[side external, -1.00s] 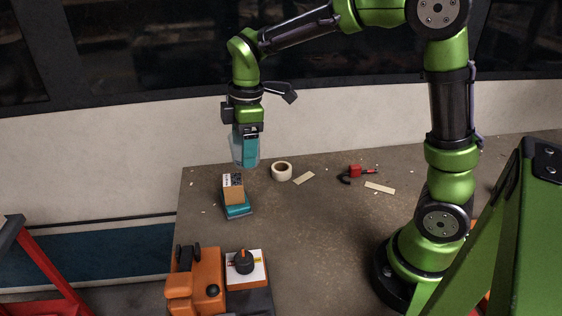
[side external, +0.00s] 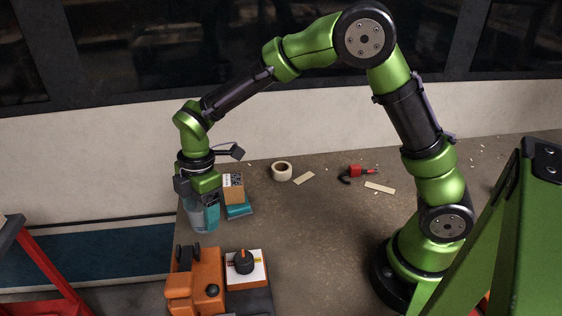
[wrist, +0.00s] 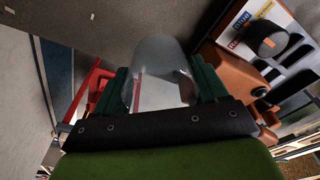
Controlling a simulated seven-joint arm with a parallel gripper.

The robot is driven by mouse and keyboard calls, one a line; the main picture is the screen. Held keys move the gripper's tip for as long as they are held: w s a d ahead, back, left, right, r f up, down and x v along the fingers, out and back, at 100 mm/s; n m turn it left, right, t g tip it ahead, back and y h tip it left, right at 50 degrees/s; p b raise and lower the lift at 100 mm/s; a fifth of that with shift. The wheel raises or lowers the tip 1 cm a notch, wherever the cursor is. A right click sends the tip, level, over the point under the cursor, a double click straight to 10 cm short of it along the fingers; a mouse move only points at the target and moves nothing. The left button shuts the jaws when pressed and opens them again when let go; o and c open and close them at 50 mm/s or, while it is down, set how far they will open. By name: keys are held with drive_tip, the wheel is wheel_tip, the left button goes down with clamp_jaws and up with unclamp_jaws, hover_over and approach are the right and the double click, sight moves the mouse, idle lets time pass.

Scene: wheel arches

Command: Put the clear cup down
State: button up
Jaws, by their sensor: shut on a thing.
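The clear cup (side external: 203,219) is held in my gripper (side external: 206,208) at the left end of the table, left of a small stack of boxes. In the wrist view the cup (wrist: 160,62) is see-through and sits between the teal fingers of my gripper (wrist: 160,90), which are shut on it. The cup is low and looks close to the tabletop (side external: 310,240); I cannot tell whether its base touches.
A brown box (side external: 233,192) lies on a teal box (side external: 238,211) just right of the cup. An orange device (side external: 193,280) and a panel with a black knob (side external: 244,262) stand in front. A tape roll (side external: 282,171) lies behind. The table's left edge is near.

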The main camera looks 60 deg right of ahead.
drive_tip(key=shift+f, duration=3.15)
drive_tip(key=shift+f, duration=0.1)
drive_tip(key=o, duration=1)
